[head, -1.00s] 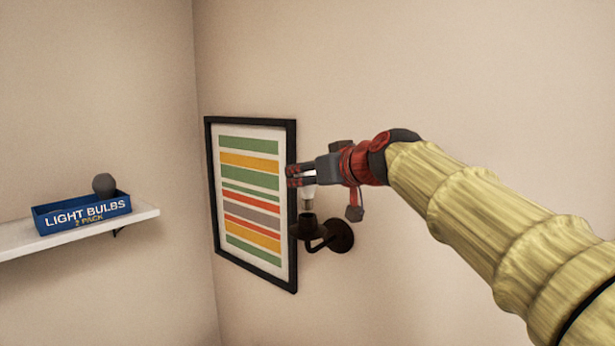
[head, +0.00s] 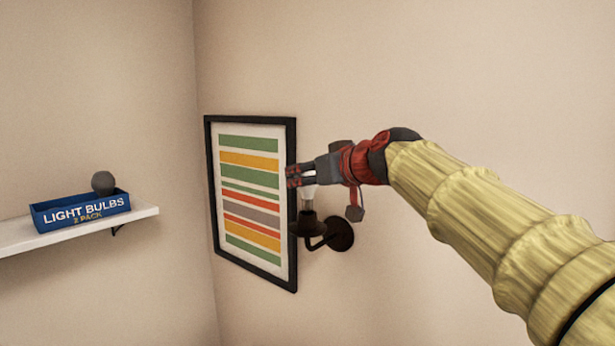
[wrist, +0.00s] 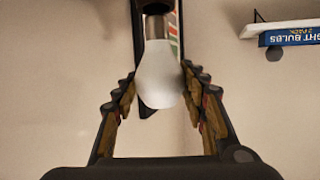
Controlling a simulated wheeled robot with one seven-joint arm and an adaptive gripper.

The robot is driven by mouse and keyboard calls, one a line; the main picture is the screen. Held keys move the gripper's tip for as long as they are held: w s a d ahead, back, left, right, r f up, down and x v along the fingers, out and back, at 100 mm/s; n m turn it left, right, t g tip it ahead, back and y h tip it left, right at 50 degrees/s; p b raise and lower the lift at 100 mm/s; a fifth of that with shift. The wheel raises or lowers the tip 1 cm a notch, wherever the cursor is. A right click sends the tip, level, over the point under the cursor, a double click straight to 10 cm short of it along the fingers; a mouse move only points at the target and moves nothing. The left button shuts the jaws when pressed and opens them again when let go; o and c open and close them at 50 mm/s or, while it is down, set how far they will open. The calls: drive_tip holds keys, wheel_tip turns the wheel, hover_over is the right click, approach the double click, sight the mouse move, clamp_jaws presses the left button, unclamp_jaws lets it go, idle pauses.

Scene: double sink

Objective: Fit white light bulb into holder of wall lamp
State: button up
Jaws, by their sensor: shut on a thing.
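The white light bulb (wrist: 160,75) is between the fingers of my gripper (wrist: 160,95) in the wrist view, and my gripper is shut on it. Its silvery metal cap (wrist: 156,28) points to the top of that picture, toward a dark part at the edge. In the head view, my gripper (head: 293,176) is just above the dark wall lamp's holder (head: 307,223). A pale piece of the bulb (head: 308,194) shows between the gripper and the holder, upright. How far the cap sits in the holder cannot be told.
The wall lamp's round mount (head: 340,236) is on the wall beside a framed striped picture (head: 292,210). A white shelf (head: 80,233) at left bears a blue light bulb box (head: 80,212) with a grey bulb (head: 103,183) in it.

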sight(313, 188)
drive_tip(key=shift+f+b, duration=1.55)
drive_tip(key=shift+b, duration=0.1)
drive_tip(key=o, duration=0.9)
drive_tip(key=shift+o, duration=0.2)
drive_tip(key=v, duration=1.2)
